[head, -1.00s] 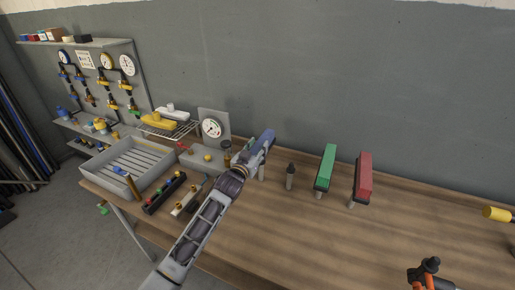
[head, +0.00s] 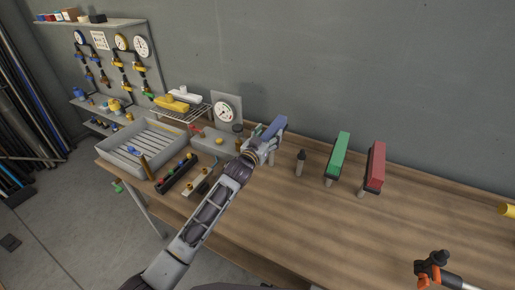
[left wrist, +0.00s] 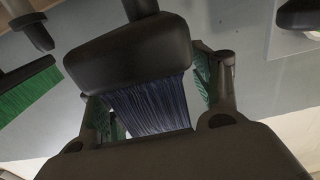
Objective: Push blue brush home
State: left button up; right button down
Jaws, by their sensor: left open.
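The blue brush (head: 275,127) stands above the wooden bench near the wall, left of a dark empty-looking post (head: 301,160). In the left wrist view its dark head (left wrist: 128,52) and blue bristles (left wrist: 152,104) show close up, with the bristles reaching between my fingers. My left gripper (head: 264,148) is at the near side of the brush, partly covering it. Its fingers (left wrist: 158,108), with green inner pads, are open on either side of the bristles. I cannot tell whether they touch. My right gripper is not in view.
A green brush (head: 338,154) and a red brush (head: 375,166) stand to the right. A gauge block (head: 224,112), wire rack (head: 182,110) and slatted tray (head: 148,146) are to the left. An orange and black fitting (head: 432,268) is at lower right. The bench's middle is clear.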

pick_arm(q)
jog(key=v, duration=1.1)
dwell(0.3)
jog(key=shift+s+a, duration=0.1)
jog(key=shift+s, duration=0.05)
dwell(0.9)
